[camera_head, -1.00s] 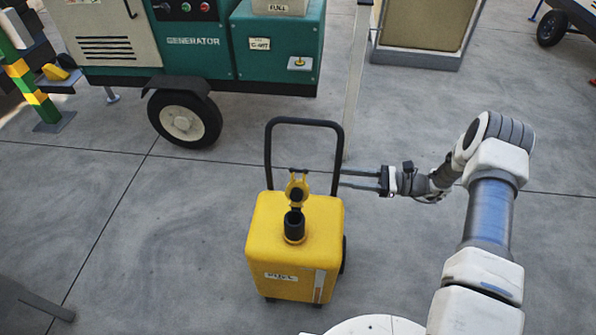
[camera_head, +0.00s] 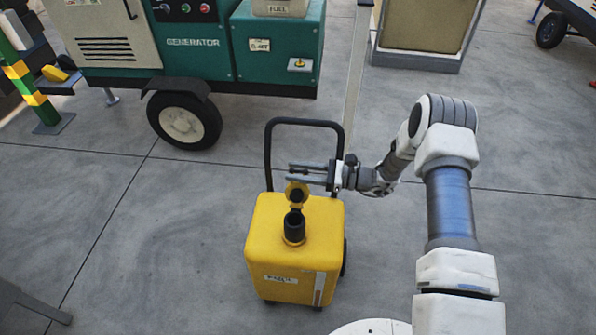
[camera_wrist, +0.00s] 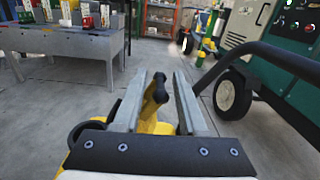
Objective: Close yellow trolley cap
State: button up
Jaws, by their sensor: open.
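The yellow trolley (camera_head: 293,262) stands on the floor in the middle of the head view, with a black push handle at its back. Its black filler neck (camera_head: 294,228) rises from the top. The yellow cap (camera_head: 297,191) stands up, hinged open behind the neck. My gripper (camera_head: 290,173) is open and empty, coming from the right, with its fingers level just behind and above the raised cap. In the wrist view the cap's dark part (camera_wrist: 155,92) shows between the two open fingers; I cannot tell whether they touch it.
The trolley's black handle (camera_head: 268,155) arches close behind my gripper. A green generator (camera_head: 200,45) on wheels stands at the back left. In the wrist view a grey table (camera_wrist: 70,45) with small items stands at the left. The floor around the trolley is clear.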

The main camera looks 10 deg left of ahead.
grip_shut()
jog(key=shift+w, duration=0.15)
dwell(1.2)
